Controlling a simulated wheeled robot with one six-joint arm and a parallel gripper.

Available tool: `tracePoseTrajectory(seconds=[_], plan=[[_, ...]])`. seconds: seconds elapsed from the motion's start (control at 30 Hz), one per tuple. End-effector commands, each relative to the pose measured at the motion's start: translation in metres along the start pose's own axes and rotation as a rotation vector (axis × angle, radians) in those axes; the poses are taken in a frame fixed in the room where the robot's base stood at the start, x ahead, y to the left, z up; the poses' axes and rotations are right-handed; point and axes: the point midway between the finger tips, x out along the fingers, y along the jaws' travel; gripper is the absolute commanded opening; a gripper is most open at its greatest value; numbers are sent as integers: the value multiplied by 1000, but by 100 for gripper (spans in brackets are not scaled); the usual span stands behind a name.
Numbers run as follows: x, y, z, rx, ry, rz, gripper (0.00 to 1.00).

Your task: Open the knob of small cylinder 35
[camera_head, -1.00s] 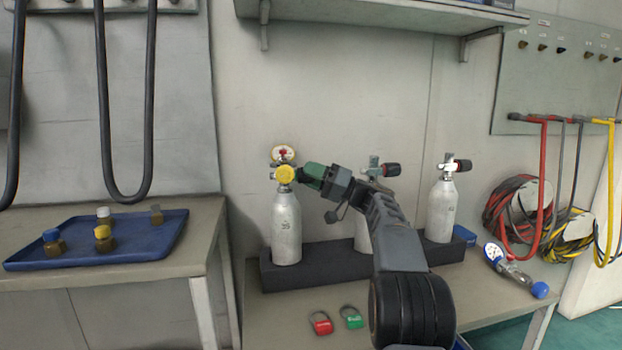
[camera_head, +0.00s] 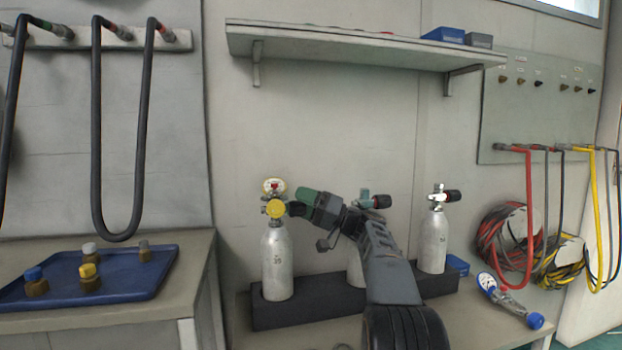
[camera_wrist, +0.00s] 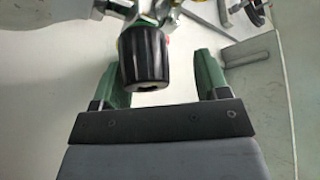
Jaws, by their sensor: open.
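Small cylinder 35 (camera_head: 277,265) is the leftmost silver cylinder, upright in the dark rack. A yellow part and a gauge (camera_head: 274,187) sit on its valve. Its black knob (camera_head: 296,209) points right, toward my gripper (camera_head: 303,203). In the wrist view, the ribbed black knob (camera_wrist: 143,60) lies between the green fingers of my open gripper (camera_wrist: 162,75), nearer the left finger. A gap shows on the right side; whether the left finger touches the knob is unclear. The gripper holds nothing.
A middle cylinder (camera_head: 355,264) is partly hidden behind my arm. A third cylinder (camera_head: 433,240) stands at the rack's (camera_head: 300,312) right. A blue tray (camera_head: 120,290) with fittings is at left. A shelf (camera_head: 350,45) hangs above; a loose gauge assembly (camera_head: 508,300) lies at right.

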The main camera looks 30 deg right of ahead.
Motion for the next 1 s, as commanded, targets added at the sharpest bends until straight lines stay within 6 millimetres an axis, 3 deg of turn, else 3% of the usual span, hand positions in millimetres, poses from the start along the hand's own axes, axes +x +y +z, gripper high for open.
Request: tracePoseTrajectory(seconds=[0.07,0.37,0.6,0.8,1.0], plan=[[8,-17,-15,-2,0,-1,68],[7,-91,-19,-4,0,-1,68],[-5,-139,-2,-2,0,0,68],[-11,-165,7,-2,0,0,68],[-14,-178,11,0,0,0,68]])
